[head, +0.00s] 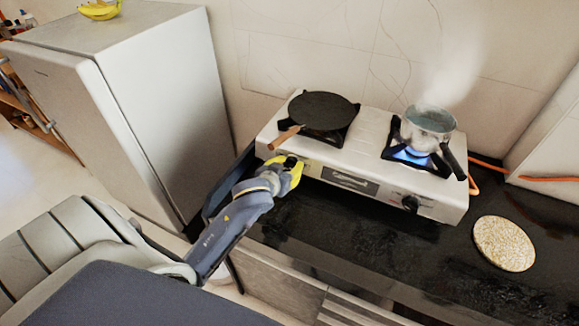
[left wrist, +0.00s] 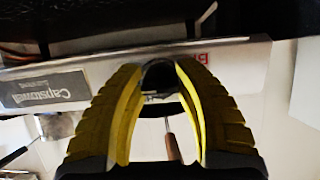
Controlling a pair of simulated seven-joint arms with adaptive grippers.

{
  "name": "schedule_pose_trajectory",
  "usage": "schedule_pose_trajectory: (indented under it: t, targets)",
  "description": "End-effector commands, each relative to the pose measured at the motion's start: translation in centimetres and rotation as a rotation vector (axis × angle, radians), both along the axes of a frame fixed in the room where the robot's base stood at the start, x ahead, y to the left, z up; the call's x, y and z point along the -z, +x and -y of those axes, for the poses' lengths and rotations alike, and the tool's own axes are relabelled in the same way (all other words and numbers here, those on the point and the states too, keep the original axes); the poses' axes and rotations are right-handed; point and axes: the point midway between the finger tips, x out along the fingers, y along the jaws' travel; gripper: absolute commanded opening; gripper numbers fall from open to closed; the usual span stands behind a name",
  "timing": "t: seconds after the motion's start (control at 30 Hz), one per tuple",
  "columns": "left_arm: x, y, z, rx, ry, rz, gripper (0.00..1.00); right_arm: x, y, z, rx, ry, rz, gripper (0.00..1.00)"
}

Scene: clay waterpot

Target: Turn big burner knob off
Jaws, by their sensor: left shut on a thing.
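A white two-burner stove (head: 275,130) stands on the dark counter. Its left black knob (head: 291,161) is on the front face, below the left burner. My left gripper (head: 290,168), with yellow fingers, is at this knob. The left wrist view shows the knob (left wrist: 159,76) between the two finger pads (left wrist: 160,82), which are shut on it. The right knob (head: 411,203) is on the same face, free. A dark flat pan (head: 322,109) sits on the left burner, with no flame visible there. My right gripper is out of view.
A round cork-like mat (head: 504,243) lies on the counter (head: 400,255) at right. A white fridge (head: 150,90) stands left of the stove. The counter before the stove is clear.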

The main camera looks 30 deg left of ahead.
Motion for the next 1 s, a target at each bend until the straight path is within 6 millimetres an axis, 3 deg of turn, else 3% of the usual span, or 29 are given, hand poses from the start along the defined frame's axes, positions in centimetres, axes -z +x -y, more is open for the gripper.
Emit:
schedule_pose_trajectory:
  t: [0.13, 0.17, 0.37, 0.73, 1.0]
  targets:
    - [0.2, 0.0, 0.0, 0.000, 0.000, -0.004, 0.04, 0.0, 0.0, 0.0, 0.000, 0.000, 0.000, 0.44]
    - [0.2, 0.0, 0.0, 0.000, 0.000, -0.004, 0.35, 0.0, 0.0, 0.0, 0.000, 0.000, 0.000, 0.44]
    - [0.1, 0.0, 0.0, 0.000, 0.000, -0.003, 0.58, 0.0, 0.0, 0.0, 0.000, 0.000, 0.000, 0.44]
    - [-0.1, -0.6, 0.1, 0.000, -0.001, -0.002, 0.60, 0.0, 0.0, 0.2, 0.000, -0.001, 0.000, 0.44]
    - [-1.6, -3.8, 0.5, 0.000, -0.002, -0.002, 0.60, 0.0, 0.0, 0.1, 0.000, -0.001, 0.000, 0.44]
